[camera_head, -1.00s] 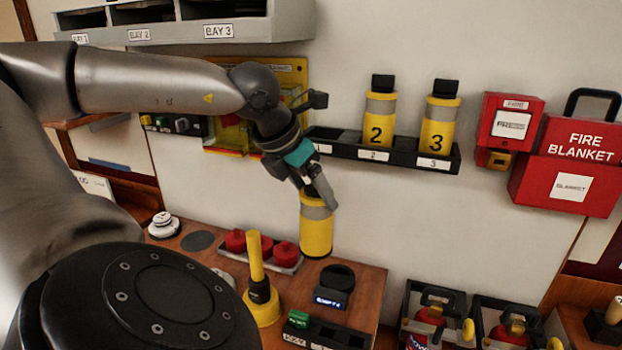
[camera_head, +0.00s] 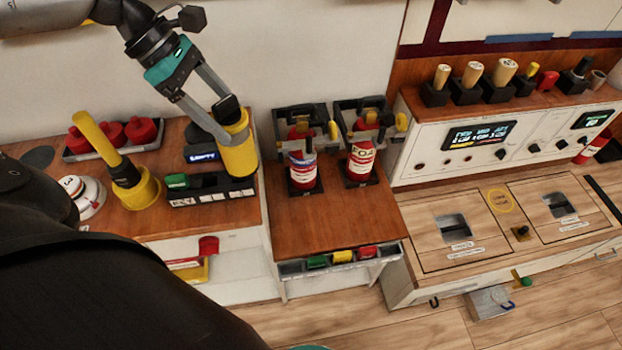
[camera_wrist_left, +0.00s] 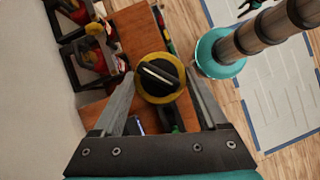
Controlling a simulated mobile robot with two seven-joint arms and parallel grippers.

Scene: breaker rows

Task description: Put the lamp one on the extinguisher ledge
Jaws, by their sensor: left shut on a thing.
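Lamp one (camera_head: 238,155) is a yellow cylinder with a grey band and a black top. My left gripper (camera_head: 228,118) is shut on its upper part and holds it upright. In the head view it appears in front of the wall, near the gap between the left counter and the extinguisher ledge. The wooden extinguisher ledge (camera_head: 325,225) is in the middle. In the left wrist view, lamp one (camera_wrist_left: 160,88) is seen from above between the fingers, with the ledge (camera_wrist_left: 138,38) beyond it. My right gripper is not in view.
Two red extinguishers (camera_head: 302,168) (camera_head: 360,160) stand in black brackets at the ledge's back. The ledge's front and left are bare. The left counter (camera_head: 225,215) holds a yellow plunger-shaped thing (camera_head: 130,180), a white round device (camera_head: 85,195) and red knobs (camera_head: 110,135).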

